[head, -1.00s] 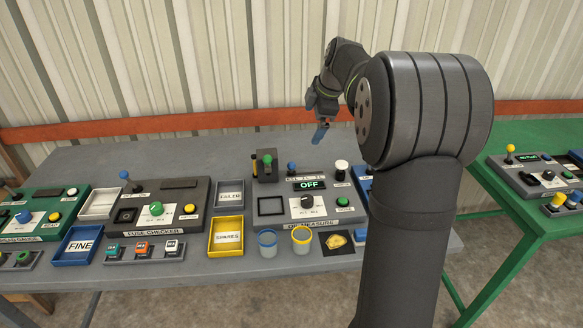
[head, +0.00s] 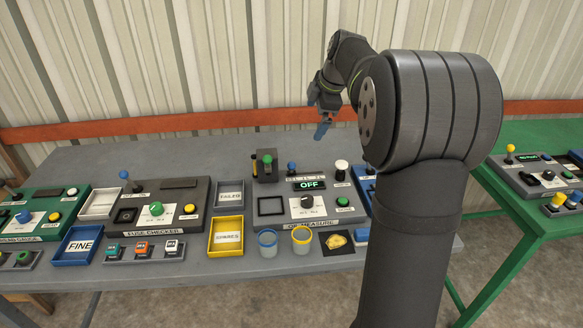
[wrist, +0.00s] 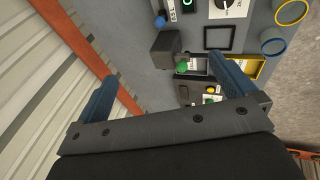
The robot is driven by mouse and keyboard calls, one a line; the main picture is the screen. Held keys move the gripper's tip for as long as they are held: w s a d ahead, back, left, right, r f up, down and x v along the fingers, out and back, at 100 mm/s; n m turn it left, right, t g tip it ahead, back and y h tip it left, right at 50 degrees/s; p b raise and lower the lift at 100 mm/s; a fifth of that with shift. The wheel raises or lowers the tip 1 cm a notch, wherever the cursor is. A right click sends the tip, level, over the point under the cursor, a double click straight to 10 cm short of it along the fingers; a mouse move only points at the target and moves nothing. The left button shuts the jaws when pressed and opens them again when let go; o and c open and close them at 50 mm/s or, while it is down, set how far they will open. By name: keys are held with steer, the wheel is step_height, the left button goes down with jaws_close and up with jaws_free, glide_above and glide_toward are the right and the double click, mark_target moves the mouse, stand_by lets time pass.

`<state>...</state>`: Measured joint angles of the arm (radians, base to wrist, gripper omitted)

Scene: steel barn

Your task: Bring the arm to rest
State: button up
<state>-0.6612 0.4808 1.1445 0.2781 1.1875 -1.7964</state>
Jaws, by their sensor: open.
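My gripper (head: 319,112) hangs above the back of the grey table, fingers pointing down, over the area behind the measuring panel. In the wrist view my gripper (wrist: 165,88) shows two blue fingers set wide apart with nothing between them. My arm is raised on the right side of the head view and hides part of the table and the wall.
The grey table (head: 200,279) holds a measuring panel (head: 270,222) reading OFF, a fuse checker panel (head: 186,191), a blue FINE tray (head: 77,261), a yellow SPARES tray (head: 226,251) and two cups. A green table (head: 500,205) stands right. A corrugated wall (head: 200,60) stands behind.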

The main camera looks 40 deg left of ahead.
steer(key=v, duration=0.7)
steer(key=shift+d+r, duration=0.2)
steer(key=shift+r, duration=0.15)
